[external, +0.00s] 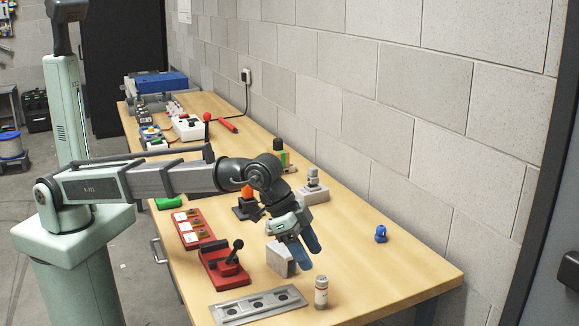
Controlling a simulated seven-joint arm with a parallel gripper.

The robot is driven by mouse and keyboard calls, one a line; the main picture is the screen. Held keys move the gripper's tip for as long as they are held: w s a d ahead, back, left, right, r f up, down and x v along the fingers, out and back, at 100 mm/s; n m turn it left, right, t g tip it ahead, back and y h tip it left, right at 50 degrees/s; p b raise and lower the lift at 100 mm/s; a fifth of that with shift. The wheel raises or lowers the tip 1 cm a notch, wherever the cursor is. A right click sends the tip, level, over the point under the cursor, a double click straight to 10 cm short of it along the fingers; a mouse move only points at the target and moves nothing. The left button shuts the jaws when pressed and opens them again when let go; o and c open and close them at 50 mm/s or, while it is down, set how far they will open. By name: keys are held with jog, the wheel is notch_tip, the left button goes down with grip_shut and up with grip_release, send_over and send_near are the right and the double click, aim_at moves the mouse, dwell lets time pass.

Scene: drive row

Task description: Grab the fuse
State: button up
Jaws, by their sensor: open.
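Nothing shows between the fingers. My gripper partly covers a light grey block (279,260).
A metal plate with several holes (258,304) lies left of the fuse. A red lever box (225,268) and a red panel (192,228) stand on the left. A blue knob-like piece (381,234) lies right. The front right of the table is free.

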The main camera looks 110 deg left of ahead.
aim_at(320, 277)
jog(key=x, duration=0.6)
jog(key=shift+a+f, duration=0.1)
jog(key=shift+f, duration=0.55)
jog(key=shift+s+x, duration=0.15)
jog(key=shift+x, duration=0.9)
jog(key=shift+s+x, duration=0.15)
jog(key=shift+x, duration=0.9)
jog(key=shift+f, duration=0.2)
jog(key=c, duration=1.1)
